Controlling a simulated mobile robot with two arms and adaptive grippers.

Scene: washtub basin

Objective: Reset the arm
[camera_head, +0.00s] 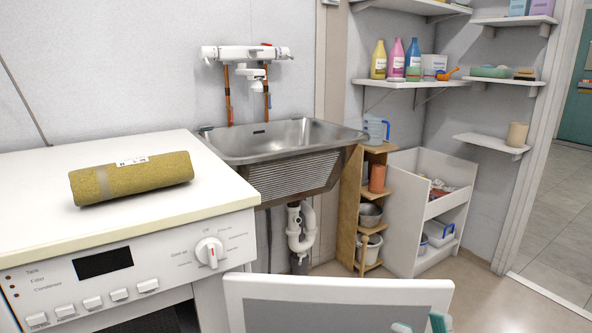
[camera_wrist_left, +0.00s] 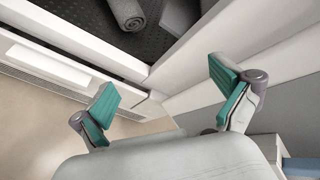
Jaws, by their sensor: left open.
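My left gripper (camera_wrist_left: 165,103) shows in the left wrist view with its two teal-padded fingers spread wide and nothing between them. It is not seen in the head view. My right gripper (camera_head: 420,324) shows only as teal fingertips at the bottom edge of the head view, in front of a white panel (camera_head: 340,287). The rest of it is cut off, so its jaw state is unclear.
An olive rolled towel (camera_head: 132,179) lies on the white machine top (camera_head: 60,225). A metal sink (camera_head: 285,140) stands behind. Shelves and a white cabinet (camera_head: 405,200) are at the right. The left wrist view shows a grey roll (camera_wrist_left: 127,12) on a dark textured surface.

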